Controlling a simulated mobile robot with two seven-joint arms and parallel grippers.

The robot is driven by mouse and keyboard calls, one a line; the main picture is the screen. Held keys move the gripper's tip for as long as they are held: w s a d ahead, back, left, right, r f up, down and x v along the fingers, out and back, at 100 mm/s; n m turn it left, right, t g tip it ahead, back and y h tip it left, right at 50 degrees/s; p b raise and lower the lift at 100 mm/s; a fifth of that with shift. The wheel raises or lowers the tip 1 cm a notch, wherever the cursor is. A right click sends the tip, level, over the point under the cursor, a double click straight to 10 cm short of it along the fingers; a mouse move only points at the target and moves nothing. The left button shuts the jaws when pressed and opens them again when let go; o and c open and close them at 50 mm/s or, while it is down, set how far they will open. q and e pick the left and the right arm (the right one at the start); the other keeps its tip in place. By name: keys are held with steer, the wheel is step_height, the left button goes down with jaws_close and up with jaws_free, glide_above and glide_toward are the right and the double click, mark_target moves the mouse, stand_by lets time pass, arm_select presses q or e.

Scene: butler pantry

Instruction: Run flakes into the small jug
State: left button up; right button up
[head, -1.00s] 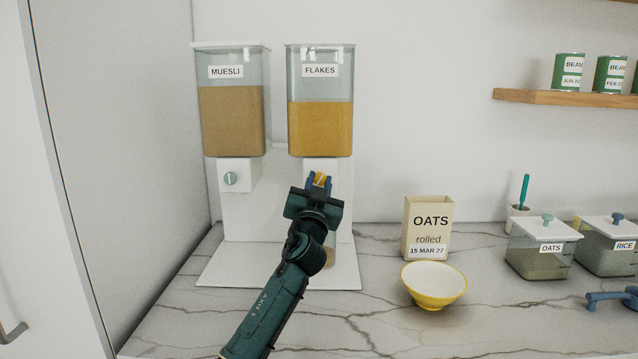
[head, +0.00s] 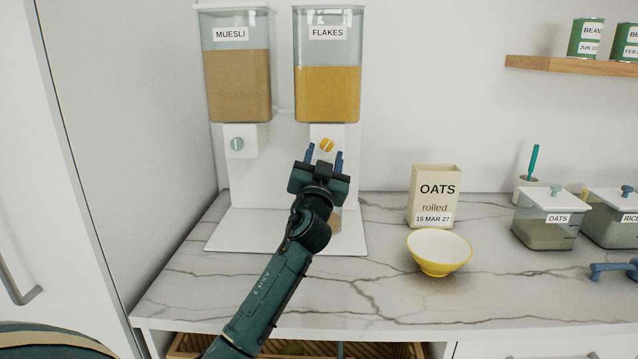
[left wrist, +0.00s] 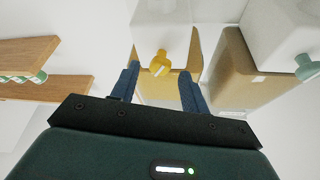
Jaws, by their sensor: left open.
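The flakes dispenser (head: 327,95) is a clear bin labelled FLAKES, about half full of orange-yellow flakes. Its yellow knob (head: 327,145) has a pale, slanted mark and also shows in the left wrist view (left wrist: 160,64). My left gripper (head: 325,157) is open and empty, just in front of and slightly below the knob. In the left wrist view the knob appears between the spread blue fingers, apart from them. A tan vessel (head: 335,222), perhaps the small jug, stands on the dispenser's white base, mostly hidden behind my left arm. My right gripper is out of view.
The muesli dispenser (head: 238,85) with a green knob (head: 238,144) stands at the left. To the right are an oats box (head: 435,200), a yellow bowl (head: 440,253) and lidded containers (head: 545,225). A wooden shelf (head: 570,66) holds cans. The front counter is clear.

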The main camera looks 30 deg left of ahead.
arm_select(q)
steer(key=b+v, duration=0.1)
steer(key=v, duration=0.9)
steer(key=shift+s+b, duration=0.25)
steer(key=shift+b, duration=0.1)
steer(key=shift+d, duration=0.15)
stand_by(5.0)
